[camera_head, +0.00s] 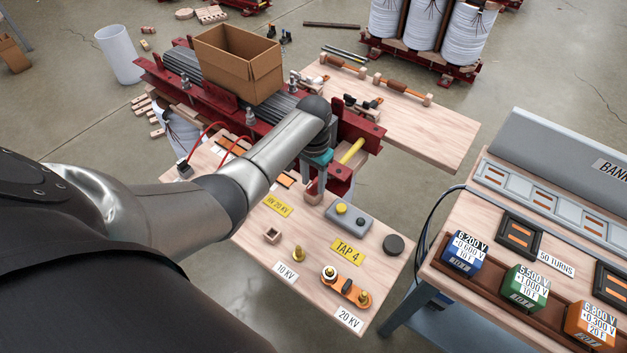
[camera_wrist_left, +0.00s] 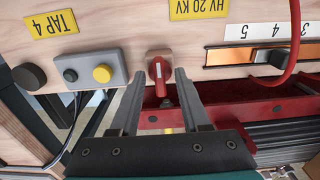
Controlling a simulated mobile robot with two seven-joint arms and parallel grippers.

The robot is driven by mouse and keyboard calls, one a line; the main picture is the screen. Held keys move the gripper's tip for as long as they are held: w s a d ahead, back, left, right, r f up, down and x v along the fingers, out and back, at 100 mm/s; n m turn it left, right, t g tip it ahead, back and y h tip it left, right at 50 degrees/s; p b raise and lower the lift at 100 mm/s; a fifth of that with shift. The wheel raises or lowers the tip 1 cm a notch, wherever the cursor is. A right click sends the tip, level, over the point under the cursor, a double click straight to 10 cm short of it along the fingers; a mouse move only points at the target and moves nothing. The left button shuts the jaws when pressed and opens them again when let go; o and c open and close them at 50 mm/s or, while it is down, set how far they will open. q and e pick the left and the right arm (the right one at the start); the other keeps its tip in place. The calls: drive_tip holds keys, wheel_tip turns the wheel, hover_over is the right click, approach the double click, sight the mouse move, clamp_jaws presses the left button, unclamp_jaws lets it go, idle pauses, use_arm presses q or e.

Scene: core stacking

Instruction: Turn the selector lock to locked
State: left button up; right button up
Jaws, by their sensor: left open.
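The selector lock, a red knob (camera_wrist_left: 161,72) with a pale mark, sits on the wooden panel in the left wrist view. Its red handle points toward my gripper. My left gripper (camera_wrist_left: 160,74) is open, with one finger on each side of the knob; I cannot tell whether either finger touches it. In the head view my left gripper (camera_head: 313,187) points down at the board's far edge, and it and the arm largely hide the lock.
Near the lock are a grey button box (camera_head: 348,217), a yellow TAP 4 label (camera_head: 346,251) and a dark round knob (camera_head: 394,245). A red cable (camera_wrist_left: 287,55) passes right of the gripper. Red beams (camera_wrist_left: 240,108) lie close by. A cardboard box (camera_head: 238,65) stands behind.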

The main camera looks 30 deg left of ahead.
use_arm(q)
clamp_jaws()
idle(0.4)
